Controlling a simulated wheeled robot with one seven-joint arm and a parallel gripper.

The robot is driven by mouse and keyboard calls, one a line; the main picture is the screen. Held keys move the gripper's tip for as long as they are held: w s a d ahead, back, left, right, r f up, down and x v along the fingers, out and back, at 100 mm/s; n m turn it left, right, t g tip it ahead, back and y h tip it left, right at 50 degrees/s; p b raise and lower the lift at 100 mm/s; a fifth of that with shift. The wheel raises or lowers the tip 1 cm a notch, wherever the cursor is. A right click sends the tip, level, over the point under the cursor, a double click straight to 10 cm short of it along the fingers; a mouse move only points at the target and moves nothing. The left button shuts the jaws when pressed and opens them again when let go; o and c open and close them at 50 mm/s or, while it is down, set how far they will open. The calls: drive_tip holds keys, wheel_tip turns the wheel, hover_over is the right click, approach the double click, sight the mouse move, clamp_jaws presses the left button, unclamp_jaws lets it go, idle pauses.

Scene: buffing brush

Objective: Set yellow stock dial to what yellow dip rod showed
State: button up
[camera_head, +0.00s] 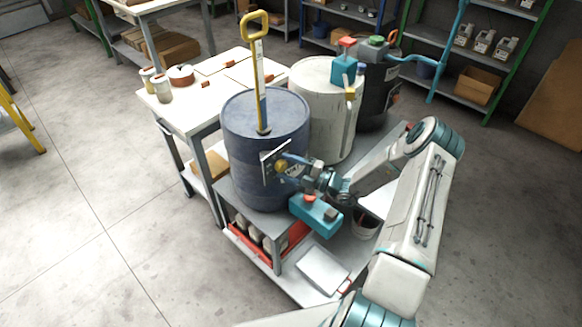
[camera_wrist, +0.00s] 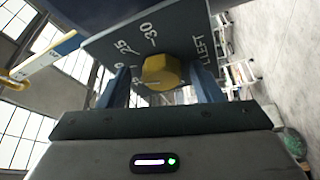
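The yellow stock dial is a yellow knob (camera_head: 281,165) on a dark plate (camera_head: 268,168) on the front of the blue drum (camera_head: 265,150). In the wrist view the knob (camera_wrist: 161,73) sits on the plate (camera_wrist: 185,45), with "30", "25" and "LEFT" readable and lower marks partly hidden. Its setting is unclear. The yellow dip rod (camera_head: 257,50) stands upright in the drum's top, its looped handle high above; its marks are too small to read. My gripper (camera_wrist: 161,85) is open, its fingers on either side of the knob with narrow gaps visible.
A white drum (camera_head: 318,110) and a black drum (camera_head: 378,95) stand behind, with teal and yellow fittings on top. A table (camera_head: 190,118) with jars is at left. The drums stand on a low grey rack (camera_head: 258,240). Open floor lies at left.

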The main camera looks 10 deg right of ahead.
drive_tip(key=shift+s+d+f, duration=0.1)
drive_tip(key=shift+s+d, duration=0.05)
drive_tip(key=b+v, duration=0.3)
drive_tip(key=v, duration=1)
drive_tip(key=shift+s+d, duration=0.1)
drive_tip(key=s+a+r+n+g+h, duration=0.3)
drive_tip(key=s+a+r+n+g, duration=0.3)
drive_tip(key=n, duration=0.6)
drive_tip(key=s+a+r+n+g+h, duration=0.3)
drive_tip(key=s+a+r+n+g, duration=0.3)
drive_tip(key=n, duration=0.6)
drive_tip(key=s+r+n+t+h, duration=0.2)
drive_tip(key=s+r+n+h, duration=0.3)
drive_tip(key=n, duration=0.6)
drive_tip(key=s+d+r+n+t+h, duration=0.1)
drive_tip(key=s+r+n+h, duration=0.4)
drive_tip(key=n, duration=0.7)
wheel_tip(320, 180, up, 3)
drive_tip(key=shift+s+f+t, duration=0.25)
drive_tip(key=shift+s+t, duration=0.15)
drive_tip(key=shift+s, duration=0.6)
